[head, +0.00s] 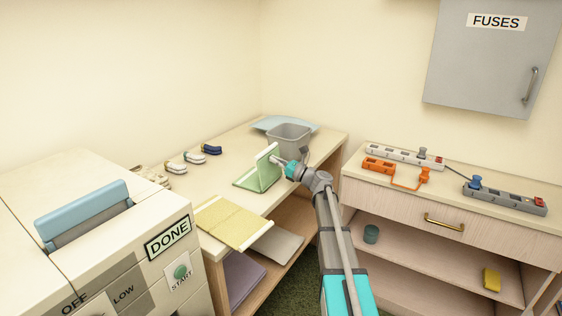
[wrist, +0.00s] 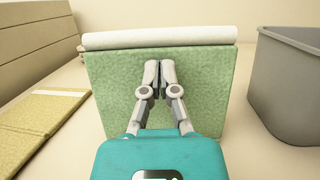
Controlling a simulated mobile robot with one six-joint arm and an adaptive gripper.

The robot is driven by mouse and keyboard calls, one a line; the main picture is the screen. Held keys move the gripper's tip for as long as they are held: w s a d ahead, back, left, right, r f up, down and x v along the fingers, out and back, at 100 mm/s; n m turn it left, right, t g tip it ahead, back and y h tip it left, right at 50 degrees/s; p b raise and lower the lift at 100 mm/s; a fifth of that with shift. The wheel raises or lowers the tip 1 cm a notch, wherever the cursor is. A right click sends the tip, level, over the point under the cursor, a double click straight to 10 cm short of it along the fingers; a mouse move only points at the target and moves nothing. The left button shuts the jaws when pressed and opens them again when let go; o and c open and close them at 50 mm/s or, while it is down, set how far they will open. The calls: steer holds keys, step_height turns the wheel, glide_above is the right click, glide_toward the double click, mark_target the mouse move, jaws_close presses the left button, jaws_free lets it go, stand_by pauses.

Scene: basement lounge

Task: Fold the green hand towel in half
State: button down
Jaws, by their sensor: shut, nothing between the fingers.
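The green hand towel (head: 269,173) is on the bench top, with one half lying flat and the other half standing up, tilted, along a crease. A white band (head: 266,151) runs along the raised edge. In the wrist view the raised green half (wrist: 108,85) fills the middle, its white band on top. My gripper (head: 277,159) is at the right side of the raised half. In the wrist view my gripper (wrist: 160,64) has its fingers together and empty, right in front of the raised face; whether they touch it I cannot tell.
A grey bin (head: 289,138) stands close behind the towel; it is at the right in the wrist view (wrist: 290,85). A yellow folded towel (head: 236,222) lies nearer, overhanging the bench edge. A blue cloth (head: 268,124) lies behind the bin. Small dark and white items (head: 193,157) sit along the wall.

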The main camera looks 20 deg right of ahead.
steer(key=shift+w+a, duration=0.15)
steer(key=shift+w, duration=0.05)
stand_by(0.4)
steer(key=shift+w+a, duration=1.55)
steer(key=shift+w, duration=0.2)
steer(key=shift+r, duration=0.15)
steer(key=s+d+r+p, duration=0.4)
steer(key=p, duration=0.1)
steer(key=shift+s+r, duration=0.25)
steer(key=shift+r, duration=0.15)
stand_by(0.3)
steer(key=shift+s, duration=0.15)
